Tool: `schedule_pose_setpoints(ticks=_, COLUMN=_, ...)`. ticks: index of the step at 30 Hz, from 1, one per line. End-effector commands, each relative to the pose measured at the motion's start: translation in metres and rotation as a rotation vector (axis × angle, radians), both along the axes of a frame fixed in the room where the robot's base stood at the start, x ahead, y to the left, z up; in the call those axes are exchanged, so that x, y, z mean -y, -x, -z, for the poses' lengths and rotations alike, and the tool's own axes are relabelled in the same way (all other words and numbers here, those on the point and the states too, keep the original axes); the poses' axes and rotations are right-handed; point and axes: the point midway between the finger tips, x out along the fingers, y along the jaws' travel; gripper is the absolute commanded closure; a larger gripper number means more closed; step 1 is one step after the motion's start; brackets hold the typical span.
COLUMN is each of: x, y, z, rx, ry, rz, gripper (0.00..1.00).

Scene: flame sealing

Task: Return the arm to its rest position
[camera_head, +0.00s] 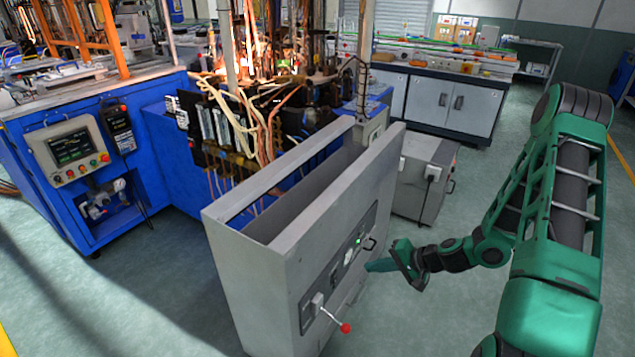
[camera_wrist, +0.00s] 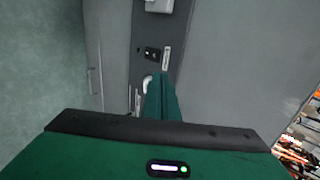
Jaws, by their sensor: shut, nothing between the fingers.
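My green arm comes in from the right in the head view, and my gripper (camera_head: 370,266) points left at the front of a grey cabinet (camera_head: 270,262). The fingers are shut together with nothing between them. In the wrist view my gripper (camera_wrist: 163,82) shows as one closed green wedge in front of the dark control panel (camera_wrist: 148,60). The panel also shows in the head view (camera_head: 345,262), with a small green light and a handle. I cannot tell whether the fingertips touch the panel.
A lever with a red knob (camera_head: 345,327) sticks out of the cabinet's lower front. A grey box (camera_head: 425,178) stands behind the cabinet. A blue machine with flames (camera_head: 165,165) fills the left and back. Grey-green floor is open at the lower left and far right.

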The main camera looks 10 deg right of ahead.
Motion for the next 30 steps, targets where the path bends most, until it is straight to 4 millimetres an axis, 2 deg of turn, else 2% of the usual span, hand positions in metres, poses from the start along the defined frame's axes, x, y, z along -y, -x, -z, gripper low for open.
schedule_pose_setpoints(ticks=5, x=0.002, y=0.006, z=-0.009, rx=-0.011, ry=0.044, rz=-0.049, gripper=1.0)
schedule_pose_setpoints(ticks=14, x=0.022, y=0.043, z=-0.049, rx=-0.102, ry=0.253, rz=-0.245, gripper=1.0)
schedule_pose_setpoints(ticks=23, x=0.053, y=0.088, z=-0.106, rx=-0.221, ry=0.457, rz=-0.359, gripper=1.0)
schedule_pose_setpoints(ticks=30, x=0.076, y=0.129, z=-0.16, rx=-0.319, ry=0.588, rz=-0.382, gripper=1.0)
